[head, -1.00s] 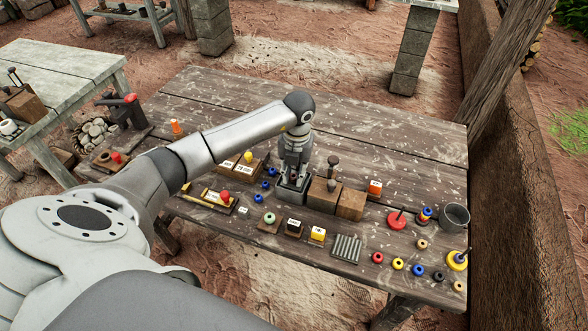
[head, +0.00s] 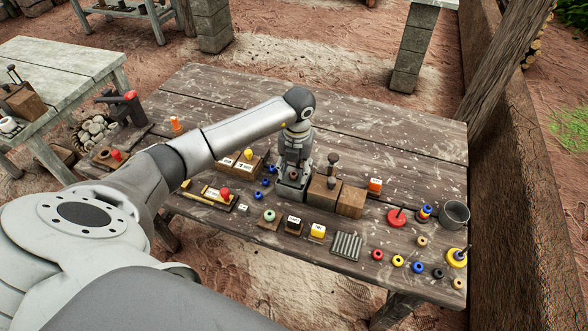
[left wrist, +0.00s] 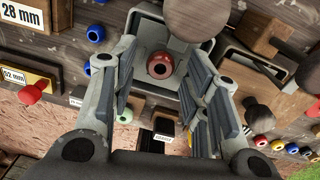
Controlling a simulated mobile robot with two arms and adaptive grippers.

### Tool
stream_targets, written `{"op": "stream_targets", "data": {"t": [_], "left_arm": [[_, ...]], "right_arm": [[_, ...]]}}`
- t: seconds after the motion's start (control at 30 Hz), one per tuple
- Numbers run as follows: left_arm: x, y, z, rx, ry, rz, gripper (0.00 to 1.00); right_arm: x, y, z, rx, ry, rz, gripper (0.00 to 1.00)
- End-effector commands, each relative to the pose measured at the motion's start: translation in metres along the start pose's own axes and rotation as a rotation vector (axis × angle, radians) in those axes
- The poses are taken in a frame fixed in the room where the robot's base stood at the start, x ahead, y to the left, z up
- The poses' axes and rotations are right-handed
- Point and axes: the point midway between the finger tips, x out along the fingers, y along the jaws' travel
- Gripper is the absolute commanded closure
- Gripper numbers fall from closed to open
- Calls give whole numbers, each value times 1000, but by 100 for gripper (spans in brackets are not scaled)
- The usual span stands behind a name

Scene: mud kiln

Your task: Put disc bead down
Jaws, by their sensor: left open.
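The disc bead, dark red with a hole in its middle, sits in a grey open-topped box in the left wrist view (left wrist: 161,66). The box's pale rim (left wrist: 150,22) shows around it. My left gripper (left wrist: 166,82) is open, with one finger on each side of the bead and a gap between bead and fingers. In the head view my left gripper (head: 293,163) points down over the grey box (head: 290,192), which stands beside wooden blocks. I cannot tell whether the bead touches the box floor. My right gripper is not in view.
Wooden blocks (head: 350,202) with a dark knobbed stamp stand right of the box. Labelled blocks (head: 318,231), a ridged grey plate (head: 346,246) and several loose beads line the front. A grey cup (head: 455,214) stands at the right. The table's back is mostly clear.

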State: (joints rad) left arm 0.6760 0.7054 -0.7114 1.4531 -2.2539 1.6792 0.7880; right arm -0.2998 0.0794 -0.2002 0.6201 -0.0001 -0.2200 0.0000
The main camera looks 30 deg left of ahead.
Motion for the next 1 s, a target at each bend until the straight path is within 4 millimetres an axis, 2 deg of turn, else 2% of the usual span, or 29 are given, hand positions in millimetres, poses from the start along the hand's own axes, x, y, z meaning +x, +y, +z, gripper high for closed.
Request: {"op": "stream_targets", "data": {"t": [0.3, 0.5, 0.7, 1.0], "left_arm": [[-64, 0, 2, 1, -10, -3, 57], [-100, 0, 2, 1, -7, -2, 57], [-115, 0, 1, -1, -4, -1, 57], [-117, 0, 0, 0, -3, -1, 57]], "right_arm": [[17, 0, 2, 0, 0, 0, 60], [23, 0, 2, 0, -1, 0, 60], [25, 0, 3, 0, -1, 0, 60], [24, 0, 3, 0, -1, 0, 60]]}}
